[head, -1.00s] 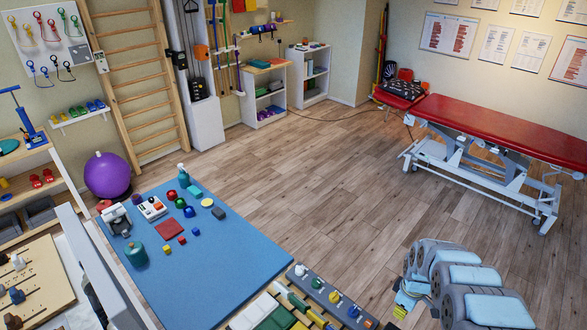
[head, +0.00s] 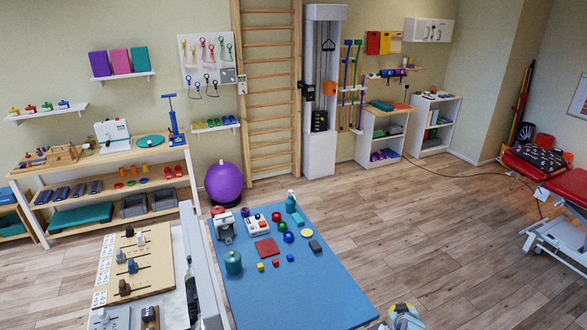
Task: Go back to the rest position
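My gripper and arm do not show in a clear way in the head view. A blue mat (head: 325,290) lies in the lower middle with small items on it. Among them are a red flat square (head: 266,248), a teal cylinder jar (head: 233,263), a spray bottle (head: 291,202), a dark grey block (head: 315,246), and several small coloured balls and cubes. A white device (head: 225,227) stands at the mat's left edge, beside a white box with buttons (head: 257,227).
A wooden board with pegs (head: 138,268) is at lower left. Behind it stand a wooden shelf unit (head: 110,165) and a purple ball (head: 224,183). A red treatment table (head: 570,188) is at the right edge. Open wooden floor (head: 440,230) lies between. A cut-off grey-white object (head: 403,318) shows at the bottom.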

